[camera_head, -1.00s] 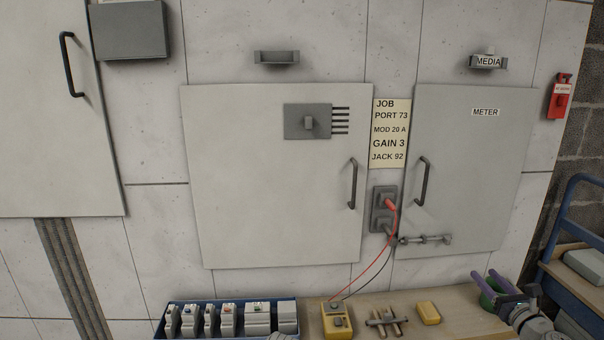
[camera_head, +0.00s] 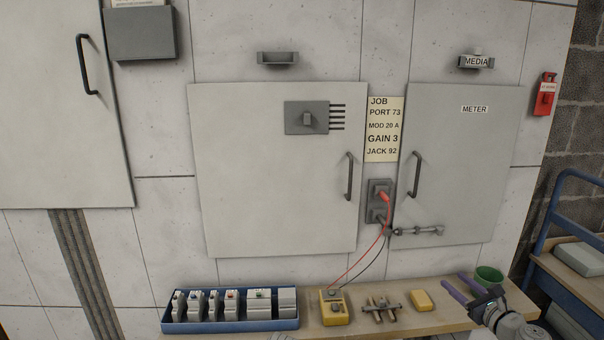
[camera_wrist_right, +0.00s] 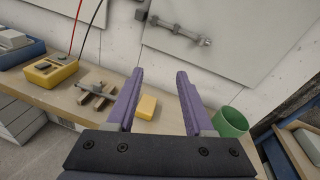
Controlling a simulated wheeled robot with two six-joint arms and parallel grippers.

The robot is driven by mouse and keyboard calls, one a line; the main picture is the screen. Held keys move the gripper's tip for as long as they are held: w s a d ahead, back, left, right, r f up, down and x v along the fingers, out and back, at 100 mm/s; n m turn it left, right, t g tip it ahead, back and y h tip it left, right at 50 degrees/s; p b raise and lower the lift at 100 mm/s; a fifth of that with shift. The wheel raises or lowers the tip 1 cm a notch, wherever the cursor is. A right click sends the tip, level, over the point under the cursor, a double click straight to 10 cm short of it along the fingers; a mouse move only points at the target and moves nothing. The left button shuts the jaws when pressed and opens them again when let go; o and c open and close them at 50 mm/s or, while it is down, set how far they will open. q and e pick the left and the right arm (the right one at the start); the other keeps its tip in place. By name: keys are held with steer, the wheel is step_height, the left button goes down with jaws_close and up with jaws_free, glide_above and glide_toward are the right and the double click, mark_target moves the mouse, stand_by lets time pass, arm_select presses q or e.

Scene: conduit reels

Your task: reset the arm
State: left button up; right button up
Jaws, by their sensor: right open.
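My right gripper (camera_head: 463,288) is at the lower right of the head view, over the right end of the wooden bench (camera_head: 440,319). Its two purple fingers stand apart with nothing between them, as the right wrist view (camera_wrist_right: 155,100) also shows. A yellow block (camera_head: 422,300) lies on the bench left of the gripper, apart from it. A green cup (camera_head: 489,275) stands just beyond the gripper, partly behind it; the right wrist view shows it to the right of the fingers (camera_wrist_right: 230,122). My left gripper is not in view.
A blue tray of modules (camera_head: 230,325), a yellow meter (camera_head: 334,308) with red and black leads, and a small wooden rack (camera_head: 381,309) stand on the bench. Closed cabinet doors with handles are on the wall behind. A blue cart (camera_head: 560,240) stands at the right.

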steer(key=s+a+f+n+g+y, duration=0.1)
steer(key=s+a+f+n+g, duration=0.1)
steer(key=a+f+n+g, duration=0.5)
steer(key=s+a+f+n+y, duration=0.15)
steer(key=a+n, duration=0.35)
steer(key=a, duration=0.7)
steer(key=s+a+f+n+g+y, duration=0.1)
steer(key=s+a+f+n+g, duration=0.35)
steer(key=a, duration=0.45)
steer(key=s+a+f+n+g+h, duration=0.35)
steer(key=s+n, duration=0.25)
steer(key=n, duration=0.3)
steer(key=s+a+f+n+g+h, duration=0.25)
steer(key=s+n+h, duration=0.3)
steer(key=n, duration=0.35)
step_height(320, 180, up, 29)
steer(key=s+p, duration=0.1)
steer(key=p, duration=2.8)
steer(key=shift+s+a+t, duration=0.15)
steer(key=shift+s+t, duration=0.05)
steer(key=shift+t, duration=0.25)
steer(key=shift+y, duration=0.25)
